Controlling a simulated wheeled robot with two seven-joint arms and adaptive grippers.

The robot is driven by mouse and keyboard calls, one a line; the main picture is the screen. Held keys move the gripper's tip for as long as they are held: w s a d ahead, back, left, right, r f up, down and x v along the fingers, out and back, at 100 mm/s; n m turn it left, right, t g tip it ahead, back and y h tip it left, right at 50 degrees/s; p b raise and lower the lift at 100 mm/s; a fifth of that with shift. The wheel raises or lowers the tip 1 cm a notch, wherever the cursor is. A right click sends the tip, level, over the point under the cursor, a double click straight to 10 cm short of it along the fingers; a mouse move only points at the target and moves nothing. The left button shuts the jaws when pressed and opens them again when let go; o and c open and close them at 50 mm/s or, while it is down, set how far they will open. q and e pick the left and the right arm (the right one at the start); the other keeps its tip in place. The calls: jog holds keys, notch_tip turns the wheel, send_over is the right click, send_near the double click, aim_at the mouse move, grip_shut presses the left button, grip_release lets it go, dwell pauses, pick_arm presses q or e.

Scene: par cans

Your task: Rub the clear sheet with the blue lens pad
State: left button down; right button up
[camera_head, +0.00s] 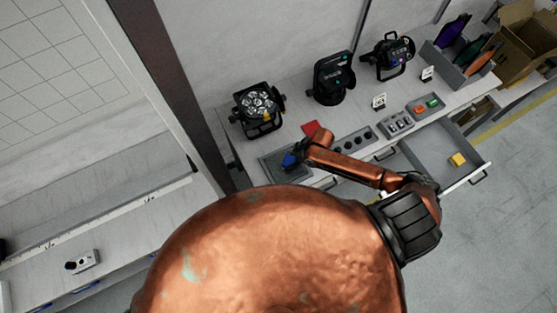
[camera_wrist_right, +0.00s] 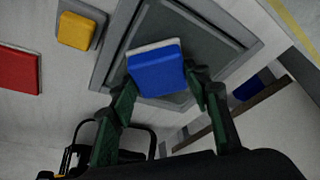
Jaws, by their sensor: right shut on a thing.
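The blue lens pad (camera_wrist_right: 157,72) has a pale layer along its far edge. My right gripper (camera_wrist_right: 157,85) is shut on it, with a dark green finger on each side. In the head view the blue pad (camera_head: 290,160) shows at the tip of my right gripper (camera_head: 296,157), over a grey framed panel (camera_head: 268,164) at the table's front left. The panel (camera_wrist_right: 112,50) also lies behind the pad in the wrist view. A clear sheet is hard to tell apart from its grey surface. I cannot tell whether the pad touches it. My left gripper is out of view.
A yellow block (camera_wrist_right: 76,31) sits on a grey plate nearby. Stage lights (camera_head: 259,108) stand along the back. A grey block with round knobs (camera_head: 355,141) is to the right. An open drawer (camera_head: 475,155) juts out at right.

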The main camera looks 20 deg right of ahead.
jog(key=shift+d+f+b, duration=0.15)
jog(key=shift+d+b, duration=0.25)
jog(key=shift+d, duration=0.3)
jog(key=shift+a, duration=0.15)
jog(key=shift+a+r, duration=0.3)
jog(key=shift+a, duration=0.1)
jog(key=shift+s+a+f+p, duration=0.15)
jog(key=shift+a+p, duration=0.55)
jog(key=shift+a, duration=0.8)
jog(key=shift+s+a+p, duration=0.15)
jog(key=shift+a+p, duration=0.65)
jog(key=shift+a, duration=1.45)
notch_tip(320, 180, up, 3)
jog(key=shift+d+f+p, duration=0.1)
jog(key=shift+f+p, duration=0.1)
jog(key=shift+p, duration=0.7)
jog(key=shift+r+p, duration=2)
jog(key=shift+r, duration=0.75)
